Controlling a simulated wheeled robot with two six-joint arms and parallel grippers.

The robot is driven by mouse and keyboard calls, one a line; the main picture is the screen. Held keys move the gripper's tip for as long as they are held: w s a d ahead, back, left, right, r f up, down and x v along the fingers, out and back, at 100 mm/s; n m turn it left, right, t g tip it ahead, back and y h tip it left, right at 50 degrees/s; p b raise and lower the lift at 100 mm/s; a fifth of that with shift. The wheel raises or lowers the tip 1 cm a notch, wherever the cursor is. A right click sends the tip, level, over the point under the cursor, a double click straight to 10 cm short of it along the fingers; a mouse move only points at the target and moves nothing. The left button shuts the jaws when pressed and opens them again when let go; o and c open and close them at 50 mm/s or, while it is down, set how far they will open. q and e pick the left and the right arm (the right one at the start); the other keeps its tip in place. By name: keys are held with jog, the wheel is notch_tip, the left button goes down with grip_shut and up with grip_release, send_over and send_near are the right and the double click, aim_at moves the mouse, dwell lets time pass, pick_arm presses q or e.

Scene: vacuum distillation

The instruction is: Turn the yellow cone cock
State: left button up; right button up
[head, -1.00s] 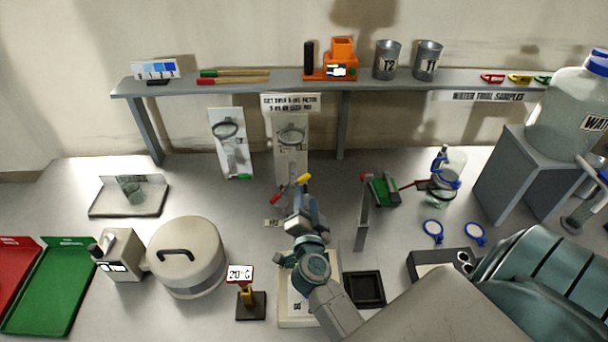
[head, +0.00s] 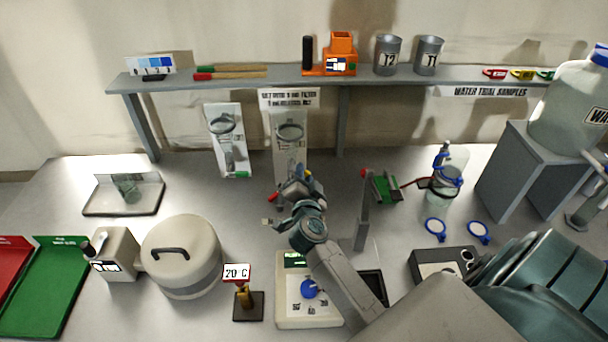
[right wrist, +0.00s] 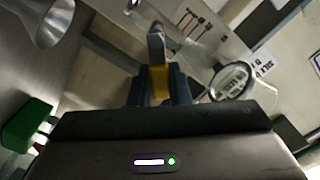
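The yellow cone cock (right wrist: 159,82) shows in the right wrist view between the two dark fingers of my right gripper (right wrist: 160,90), with a finger close against each side. A grey rounded piece stands just beyond it. In the head view my right gripper (head: 299,187) is in front of the tall filter panel (head: 290,155) and hides most of the cock. A red piece (head: 272,197) lies just left of the gripper, and a green one (head: 242,174) is at the foot of the left panel (head: 226,135). My left gripper is not in view.
A grey upright plate (head: 362,215) stands right of my right gripper. A white balance (head: 290,315) lies under my forearm. A round beige lidded pot (head: 181,255) is at left, and a glass vessel (head: 447,180) at right. A shelf (head: 300,83) runs along the back.

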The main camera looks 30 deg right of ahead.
grip_shut()
jog(key=m, duration=0.1)
jog(key=m+p, duration=0.1)
jog(key=m, duration=0.1)
jog(key=shift+s+d+f, duration=0.2)
jog(key=shift+d+f, duration=0.05)
jog(key=shift+f, duration=0.15)
jog(key=shift+d+f+m+p, duration=0.15)
jog(key=shift+f+m+p, duration=0.35)
jog(key=shift+m, duration=0.6)
jog(key=shift+s+f+m, duration=0.1)
jog(key=shift+f+m, duration=0.25)
jog(key=shift+m, duration=0.5)
jog(key=shift+f+m, duration=0.3)
jog(key=shift+m, duration=0.55)
jog(key=o, duration=0.5)
grip_release()
jog(key=shift+o, duration=0.3)
jog(key=shift+r, duration=0.15)
